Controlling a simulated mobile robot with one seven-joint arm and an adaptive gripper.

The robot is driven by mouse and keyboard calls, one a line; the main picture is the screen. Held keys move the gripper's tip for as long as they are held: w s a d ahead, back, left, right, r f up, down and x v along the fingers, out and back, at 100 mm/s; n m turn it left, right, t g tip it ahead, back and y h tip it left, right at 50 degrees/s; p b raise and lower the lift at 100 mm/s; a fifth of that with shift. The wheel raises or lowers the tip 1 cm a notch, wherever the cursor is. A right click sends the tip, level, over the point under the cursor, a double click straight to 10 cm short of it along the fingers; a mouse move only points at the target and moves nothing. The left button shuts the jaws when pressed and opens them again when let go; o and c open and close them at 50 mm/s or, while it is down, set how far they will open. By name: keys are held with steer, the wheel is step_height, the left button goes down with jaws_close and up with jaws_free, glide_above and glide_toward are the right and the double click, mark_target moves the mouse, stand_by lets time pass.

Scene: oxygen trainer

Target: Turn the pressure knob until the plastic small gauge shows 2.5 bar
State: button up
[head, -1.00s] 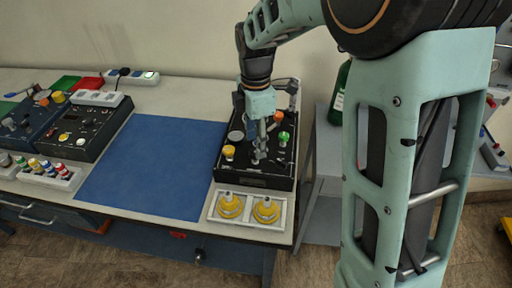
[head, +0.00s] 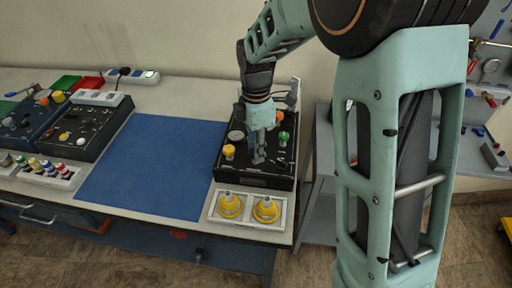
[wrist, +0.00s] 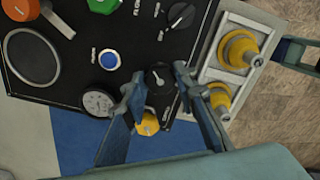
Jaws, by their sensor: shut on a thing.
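The black trainer panel (head: 267,182) stands at the right end of the bench. In the wrist view, a small black knob (wrist: 160,78) with a light pointer mark sits between the fingers. My gripper (wrist: 159,84) is shut on this knob, one finger on each side; my gripper (head: 258,158) points down at the panel in the head view. The small round white-faced gauge (wrist: 98,102) lies just left of the fingers; it shows as a grey disc (head: 236,135) in the head view. Its needle and reading are too small to read.
Around the knob are a yellow knob (wrist: 148,124), a blue button (wrist: 109,60), a green knob (wrist: 102,5) and another black knob (wrist: 181,15). A white tray (head: 248,223) with two yellow fittings lies in front. A bare blue mat (head: 155,165) lies to the left.

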steer(key=shift+m, duration=0.4)
steer(key=m, duration=1)
steer(key=shift+m+b, duration=0.3)
steer(key=shift+m, duration=0.1)
steer(key=m, duration=0.5)
steer(key=shift+s+m, duration=0.1)
steer(key=shift+m, duration=0.2)
steer(key=m, duration=0.5)
steer(key=shift+a+m, duration=0.1)
steer(key=shift+m, duration=0.2)
steer(key=o, duration=1.2)
steer(key=shift+c, duration=0.2)
